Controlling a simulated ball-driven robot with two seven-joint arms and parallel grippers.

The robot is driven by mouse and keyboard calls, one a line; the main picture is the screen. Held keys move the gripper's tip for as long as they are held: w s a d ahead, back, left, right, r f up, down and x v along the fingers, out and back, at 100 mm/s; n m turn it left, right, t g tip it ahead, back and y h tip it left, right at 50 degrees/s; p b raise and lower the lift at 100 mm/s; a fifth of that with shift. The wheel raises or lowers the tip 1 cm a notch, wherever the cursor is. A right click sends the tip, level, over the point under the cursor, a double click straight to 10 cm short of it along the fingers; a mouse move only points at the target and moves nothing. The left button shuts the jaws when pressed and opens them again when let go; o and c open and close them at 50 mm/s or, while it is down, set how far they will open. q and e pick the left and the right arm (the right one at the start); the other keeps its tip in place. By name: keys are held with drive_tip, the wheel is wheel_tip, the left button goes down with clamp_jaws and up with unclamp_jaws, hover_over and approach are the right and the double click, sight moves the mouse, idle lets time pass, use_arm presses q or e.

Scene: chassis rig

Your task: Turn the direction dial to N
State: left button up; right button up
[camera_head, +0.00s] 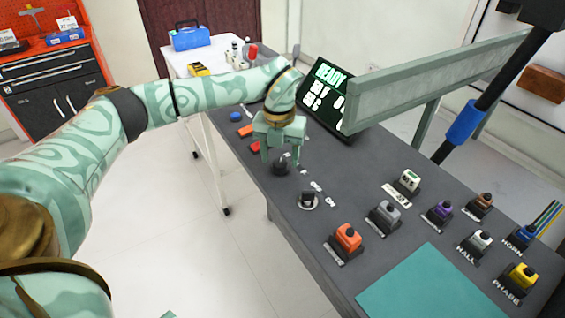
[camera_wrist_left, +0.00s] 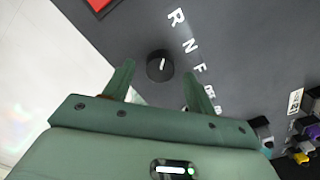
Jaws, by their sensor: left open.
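The direction dial (camera_wrist_left: 159,68) is a round black knob with a white pointer mark, beside the white letters R, N and F. In the left wrist view its mark points toward the R (camera_wrist_left: 177,17); the N (camera_wrist_left: 190,45) is the middle letter. The dial also shows in the head view (camera_head: 280,168) on the grey console, below my left gripper (camera_head: 281,156). My left gripper is open, with its fingers on either side of the dial in the wrist view. I cannot tell whether they touch it. My right gripper is not in view.
The grey console (camera_head: 268,190) carries a second knob (camera_head: 308,201) close by. Several coloured switches, including an orange one (camera_head: 346,238), sit toward the right. A display (camera_head: 327,92) reading READY stands behind, beside a pale green beam (camera_head: 430,80). A teal mat (camera_head: 432,285) lies in front.

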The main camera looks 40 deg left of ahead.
use_arm(q)
drive_tip(key=shift+f, duration=0.75)
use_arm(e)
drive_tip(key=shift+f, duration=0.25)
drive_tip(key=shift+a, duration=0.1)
use_arm(q)
drive_tip(key=c, duration=1)
drive_tip(key=shift+r+m+p, duration=0.25)
drive_tip(key=shift+m+p, duration=0.35)
drive_tip(key=shift+p, duration=0.15)
drive_tip(key=m+p, duration=0.2)
drive_tip(key=shift+r+p, duration=0.15)
drive_tip(key=shift+p, duration=0.2)
drive_tip(key=m+p, duration=0.2)
drive_tip(key=shift+m, duration=0.3)
drive_tip(key=shift+f+m+p, duration=0.15)
drive_tip(key=shift+m+p, duration=0.4)
drive_tip(key=shift+m, duration=0.25)
drive_tip(key=shift+f+m+p, duration=0.15)
drive_tip(key=shift+m+p, duration=0.4)
drive_tip(key=shift+m, duration=0.25)
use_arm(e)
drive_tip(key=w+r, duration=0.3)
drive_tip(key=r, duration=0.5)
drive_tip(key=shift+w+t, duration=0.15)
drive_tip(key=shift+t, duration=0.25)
